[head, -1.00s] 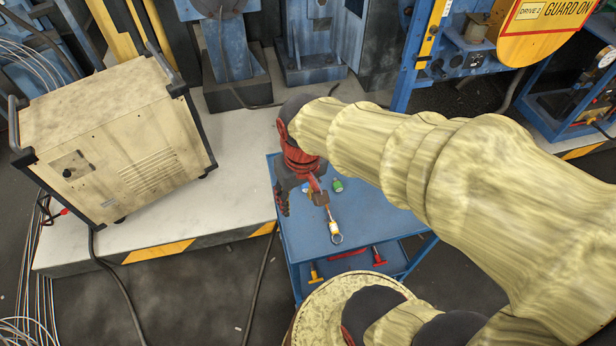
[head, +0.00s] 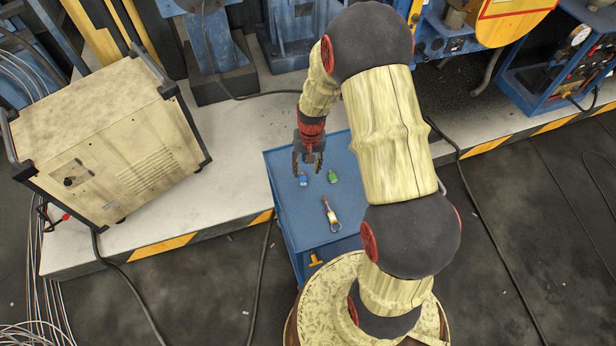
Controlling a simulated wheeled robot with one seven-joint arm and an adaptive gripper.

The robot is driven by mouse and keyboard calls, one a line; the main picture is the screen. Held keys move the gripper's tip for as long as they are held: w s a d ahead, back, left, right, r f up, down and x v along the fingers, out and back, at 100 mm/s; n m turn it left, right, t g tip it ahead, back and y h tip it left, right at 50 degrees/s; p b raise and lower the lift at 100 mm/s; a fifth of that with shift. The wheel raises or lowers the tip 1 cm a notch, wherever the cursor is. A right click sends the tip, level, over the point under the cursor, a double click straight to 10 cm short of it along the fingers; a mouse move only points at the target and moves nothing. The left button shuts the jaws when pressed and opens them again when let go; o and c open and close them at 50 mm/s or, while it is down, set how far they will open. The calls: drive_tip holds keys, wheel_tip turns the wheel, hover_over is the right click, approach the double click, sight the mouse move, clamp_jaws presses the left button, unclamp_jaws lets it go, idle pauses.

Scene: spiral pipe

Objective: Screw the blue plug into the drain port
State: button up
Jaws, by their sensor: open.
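The blue plug (head: 303,180) lies on the blue cart top (head: 285,215), left of a green plug (head: 333,177). My gripper (head: 307,168) points down at the cart's far side, its dark fingers open, just beyond the blue plug in the picture. The fingers look empty and apart from the plug; their height above the cart is hard to tell. I cannot make out the drain port in this view.
A tool with a yellow-and-white handle and ring end (head: 331,215) lies on the cart's near part. A beige cabinet (head: 110,140) stands on the pale platform (head: 235,175) at left. Blue machinery lines the back. The cart's left front is bare.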

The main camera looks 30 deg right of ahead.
sight(304, 180)
wheel_tip(304, 180, down, 2)
drive_tip(key=shift+f, duration=0.2)
drive_tip(key=shift+w+a+f+b, duration=0.1)
drive_tip(key=shift+a+f+b, duration=0.1)
drive_tip(key=shift+f, duration=0.7)
drive_tip(key=shift+w+a+f+b, duration=0.1)
drive_tip(key=shift+a+f+b, duration=0.1)
drive_tip(key=shift+f, duration=0.75)
drive_tip(key=shift+a+f+b, duration=0.1)
drive_tip(key=shift+f+b, duration=0.1)
drive_tip(key=shift+f, duration=0.7)
drive_tip(key=shift+c, duration=1.2)
clamp_jaws()
